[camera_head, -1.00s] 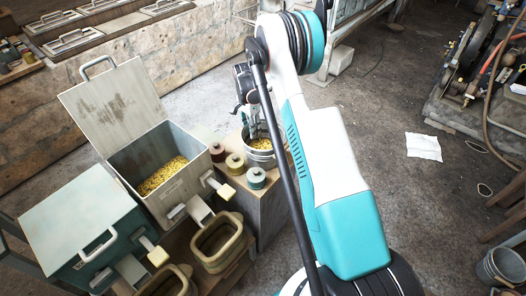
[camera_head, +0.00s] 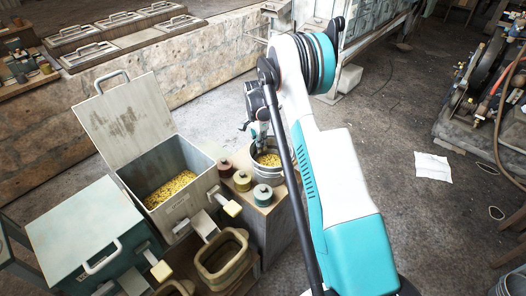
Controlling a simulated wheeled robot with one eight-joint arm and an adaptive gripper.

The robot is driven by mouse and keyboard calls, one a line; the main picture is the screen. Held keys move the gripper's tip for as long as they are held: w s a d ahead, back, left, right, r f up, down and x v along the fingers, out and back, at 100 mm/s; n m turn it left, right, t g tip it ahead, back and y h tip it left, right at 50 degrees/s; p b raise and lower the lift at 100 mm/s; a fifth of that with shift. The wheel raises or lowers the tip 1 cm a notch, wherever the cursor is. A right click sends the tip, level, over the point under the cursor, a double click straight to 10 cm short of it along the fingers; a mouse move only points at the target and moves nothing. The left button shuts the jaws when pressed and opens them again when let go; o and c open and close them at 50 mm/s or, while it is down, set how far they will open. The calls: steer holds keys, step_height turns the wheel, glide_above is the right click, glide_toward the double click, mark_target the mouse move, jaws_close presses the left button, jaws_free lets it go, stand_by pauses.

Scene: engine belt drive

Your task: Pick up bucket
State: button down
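A metal bucket (camera_head: 277,173) with yellow grain-like contents stands upright on a wooden stand, just beyond my arm. My gripper (camera_head: 260,138) points down at the bucket's left rim, partly hidden by my arm link. Its fingers are small and dark here, so I cannot tell whether they are open or shut, or whether they touch the rim.
Several small round canisters (camera_head: 242,181) stand left of the bucket. An open-lidded metal bin (camera_head: 190,198) with yellow contents and a closed green bin (camera_head: 80,235) are further left. Another bucket (camera_head: 515,284) is at the lower right. Floor on the right holds a paper sheet (camera_head: 433,167).

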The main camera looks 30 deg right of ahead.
step_height(320, 180, up, 20)
steer(key=p, duration=0.5)
steer(key=shift+f+p, duration=0.2)
steer(key=shift+p, duration=0.1)
stand_by(0.5)
